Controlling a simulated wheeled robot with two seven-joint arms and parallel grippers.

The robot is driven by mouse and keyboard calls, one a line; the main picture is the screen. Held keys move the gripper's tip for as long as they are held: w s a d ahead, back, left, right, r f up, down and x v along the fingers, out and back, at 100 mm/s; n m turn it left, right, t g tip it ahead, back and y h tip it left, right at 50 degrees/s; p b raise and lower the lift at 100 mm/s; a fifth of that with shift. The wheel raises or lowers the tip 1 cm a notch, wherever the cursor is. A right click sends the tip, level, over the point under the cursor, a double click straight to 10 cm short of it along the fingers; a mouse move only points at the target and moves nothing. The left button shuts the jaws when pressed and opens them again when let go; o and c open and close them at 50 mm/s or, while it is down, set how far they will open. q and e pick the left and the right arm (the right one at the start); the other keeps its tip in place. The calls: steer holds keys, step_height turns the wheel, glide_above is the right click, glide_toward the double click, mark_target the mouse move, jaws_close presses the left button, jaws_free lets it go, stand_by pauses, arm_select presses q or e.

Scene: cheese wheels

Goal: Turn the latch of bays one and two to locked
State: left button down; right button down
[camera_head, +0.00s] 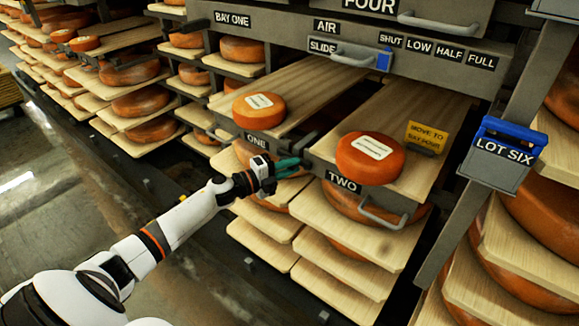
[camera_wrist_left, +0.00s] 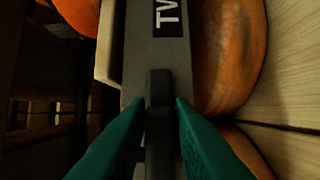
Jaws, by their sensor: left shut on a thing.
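My left gripper (camera_head: 303,167) has its green fingers at the left end of the dark front plate labelled TWO (camera_head: 343,182). In the left wrist view the gripper (camera_wrist_left: 160,105) is shut on a dark bar (camera_wrist_left: 159,88) that stands at the end of this plate. The bar looks like the latch of bay two; its exact turn is hard to tell. The plate labelled ONE (camera_head: 262,141) is left of the gripper; its right part and any latch there are partly hidden by the gripper. My right gripper is not in view.
Orange cheese wheels lie on board one (camera_head: 259,110) and board two (camera_head: 370,158). A metal handle (camera_head: 385,218) sticks out of plate TWO. A yellow sign (camera_head: 426,137), a blue-topped LOT SIX box (camera_head: 503,153) and a slanted grey post stand right. Loaded shelves lie below and left.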

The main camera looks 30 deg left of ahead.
arm_select(q)
steer(key=shift+f, duration=0.1)
steer(key=c, duration=1.4)
jaws_free()
steer(key=shift+o, duration=0.2)
